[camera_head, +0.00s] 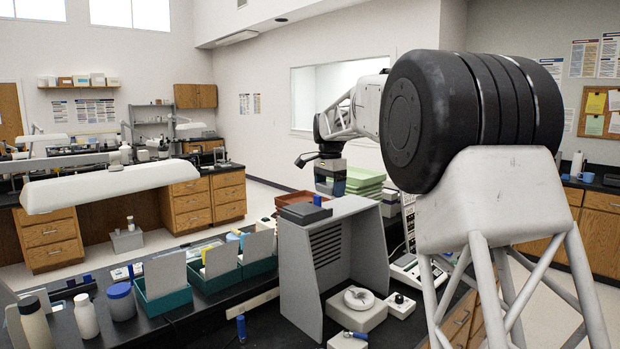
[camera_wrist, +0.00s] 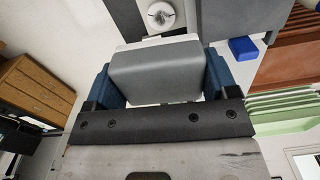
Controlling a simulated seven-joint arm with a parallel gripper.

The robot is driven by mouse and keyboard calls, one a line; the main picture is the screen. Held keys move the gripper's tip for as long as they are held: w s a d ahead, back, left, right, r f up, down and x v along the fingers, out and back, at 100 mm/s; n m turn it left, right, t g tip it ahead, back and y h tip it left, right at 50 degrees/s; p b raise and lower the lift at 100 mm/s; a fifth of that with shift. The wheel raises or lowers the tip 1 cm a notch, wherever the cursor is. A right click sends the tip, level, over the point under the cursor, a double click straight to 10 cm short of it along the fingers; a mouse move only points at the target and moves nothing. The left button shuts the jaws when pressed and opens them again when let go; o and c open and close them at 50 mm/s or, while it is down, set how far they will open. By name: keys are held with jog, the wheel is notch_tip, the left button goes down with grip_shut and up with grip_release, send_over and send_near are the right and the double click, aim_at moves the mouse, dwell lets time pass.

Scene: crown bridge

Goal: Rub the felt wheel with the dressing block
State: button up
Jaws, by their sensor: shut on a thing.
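My gripper (camera_wrist: 160,82) is shut on a grey block with rounded edges (camera_wrist: 155,72), taken to be the dressing block, between its two blue finger pads in the wrist view. In the head view my gripper (camera_head: 330,180) hangs above the bench, behind the grey hood and left of the green trays; the held block is hard to make out there. A round white disc with a grey centre (camera_head: 359,297), possibly the felt wheel, sits on a low pale base in front of the hood. A similar disc (camera_wrist: 160,16) shows beyond the block in the wrist view, apart from it.
The grey slatted hood (camera_head: 327,255) stands between my gripper and the disc. A small pale box with a knob (camera_head: 399,304) is beside the disc. Green stacked trays (camera_head: 365,181) stand behind. A small blue block (camera_wrist: 243,48) lies nearby. Teal bins (camera_head: 166,306) and bottles line the left bench.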

jog(key=w+d+f, duration=0.6)
jog(key=d+f, duration=0.3)
jog(key=w+d+f, duration=0.2)
jog(key=f, duration=0.9)
jog(key=w+d+f, duration=0.2)
jog(key=d+f, duration=0.1)
jog(key=f, duration=0.9)
jog(key=shift+d+f, duration=0.2)
jog(key=shift+f, duration=0.05)
jog(key=shift+f, duration=0.15)
